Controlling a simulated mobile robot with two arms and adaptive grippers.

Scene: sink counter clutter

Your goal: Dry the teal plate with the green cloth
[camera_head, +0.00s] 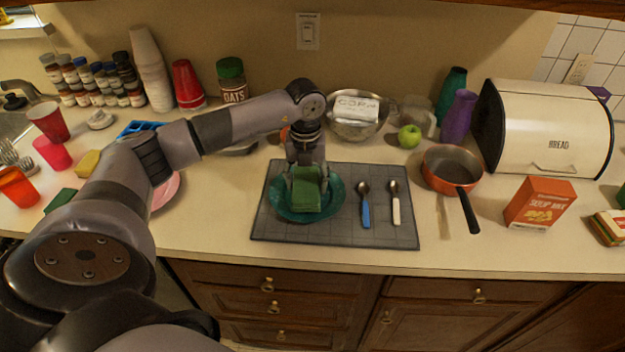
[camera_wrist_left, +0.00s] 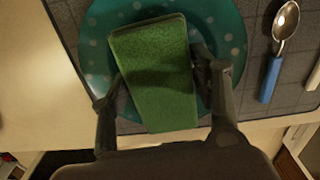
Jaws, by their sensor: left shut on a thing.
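The teal plate (camera_head: 333,202) lies on the left part of a dark grey mat; in the left wrist view the plate (camera_wrist_left: 226,38) shows pale dots. The green cloth (camera_head: 306,198) is a folded block over the middle of the plate. It also shows in the left wrist view (camera_wrist_left: 153,70), between my fingers. My left gripper (camera_head: 306,178) points down over the plate and is shut on the cloth; in the left wrist view its fingers (camera_wrist_left: 158,85) are on both sides of it. Whether the cloth presses on the plate is hard to tell. My right gripper is not in view.
The grey mat (camera_head: 395,235) also holds a blue-handled spoon (camera_head: 364,205) and a white-handled spoon (camera_head: 395,202). Right of it are an orange pan (camera_head: 448,168), a soup mix box (camera_head: 540,203) and a bread box (camera_head: 548,125). Cups and a yellow sponge (camera_head: 87,163) stand left. Front counter edge is clear.

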